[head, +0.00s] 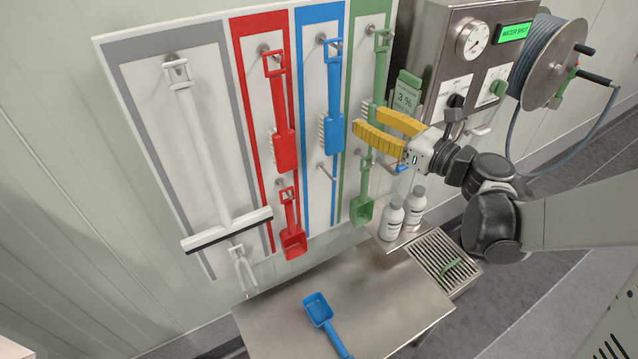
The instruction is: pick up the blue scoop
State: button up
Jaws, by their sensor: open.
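The blue scoop (319,309) lies on the steel table (265,318) at the bottom of the head view. Its square pan points up and left, and its handle runs down and right to the picture's lower edge. My gripper (355,130), with two yellow fingers, is open and empty. It is in front of the tool board, above and well apart from the scoop, with its fingers pointing left near the green tools.
The tool board (130,75) holds a white squeegee (205,150), a red brush (284,145), red scoop (293,243), blue brush (334,130) and green scoop (361,208). Two white bottles (391,219) stand beside the grated drain (440,262). The table around the blue scoop is clear.

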aim_at(318, 310)
jog(key=u, duration=0.85)
